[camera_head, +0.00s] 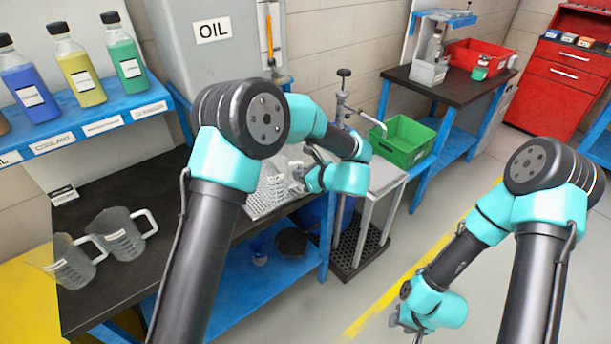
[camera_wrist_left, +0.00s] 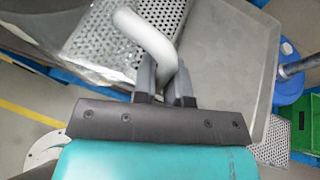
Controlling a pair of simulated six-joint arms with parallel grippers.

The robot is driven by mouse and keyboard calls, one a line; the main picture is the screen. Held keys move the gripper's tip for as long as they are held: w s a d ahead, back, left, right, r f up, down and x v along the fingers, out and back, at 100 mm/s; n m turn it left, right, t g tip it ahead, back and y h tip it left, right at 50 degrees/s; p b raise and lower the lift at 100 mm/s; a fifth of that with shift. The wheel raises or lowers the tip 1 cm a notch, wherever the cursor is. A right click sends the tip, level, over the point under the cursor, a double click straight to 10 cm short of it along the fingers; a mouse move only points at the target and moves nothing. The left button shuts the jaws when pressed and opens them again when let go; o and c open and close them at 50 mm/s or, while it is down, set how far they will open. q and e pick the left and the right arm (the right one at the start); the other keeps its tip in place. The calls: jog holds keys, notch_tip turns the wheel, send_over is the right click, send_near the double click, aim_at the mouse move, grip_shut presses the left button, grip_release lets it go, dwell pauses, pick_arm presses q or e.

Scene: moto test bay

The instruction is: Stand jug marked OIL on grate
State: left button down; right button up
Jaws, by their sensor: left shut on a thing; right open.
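A clear jug (camera_head: 272,188) with a white handle (camera_wrist_left: 148,38) is at the perforated metal grate (camera_head: 250,211), under the OIL tank (camera_head: 190,45). My left gripper (camera_head: 304,172) is shut on the handle, which shows between its fingers in the left wrist view (camera_wrist_left: 164,82). The grate also shows in that view (camera_wrist_left: 165,12), behind the see-through jug body. I cannot tell whether the jug's base touches the grate, and its label is not readable. My right gripper (camera_head: 404,322) is open and empty over the floor at the lower right.
Two other clear jugs (camera_head: 122,238) (camera_head: 70,265) stand on the black bench at left. Bottles (camera_head: 80,80) line a blue shelf above. A grey tray (camera_wrist_left: 225,50) adjoins the grate. A green bin (camera_head: 404,142) stands beyond. The floor near my right arm is clear.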

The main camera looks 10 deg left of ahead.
pick_arm(q)
jog(key=shift+w+d+x, duration=0.1)
jog(key=shift+w+x, duration=0.1)
jog(key=shift+x, duration=0.8)
jog(key=shift+w+d+x, duration=0.1)
jog(key=shift+w+x, duration=0.15)
jog(key=shift+x, duration=0.75)
jog(key=shift+w+a+f, duration=0.25)
jog(key=shift+w+a, duration=1.25)
jog(key=shift+a, duration=0.05)
jog(key=shift+w+a+f, duration=0.2)
jog(key=shift+w+a, duration=1.25)
jog(key=shift+a, duration=0.1)
jog(key=shift+f, duration=0.5)
jog(key=c, duration=1.1)
grip_release()
jog(key=shift+s+d, duration=0.1)
jog(key=shift+d, duration=0.05)
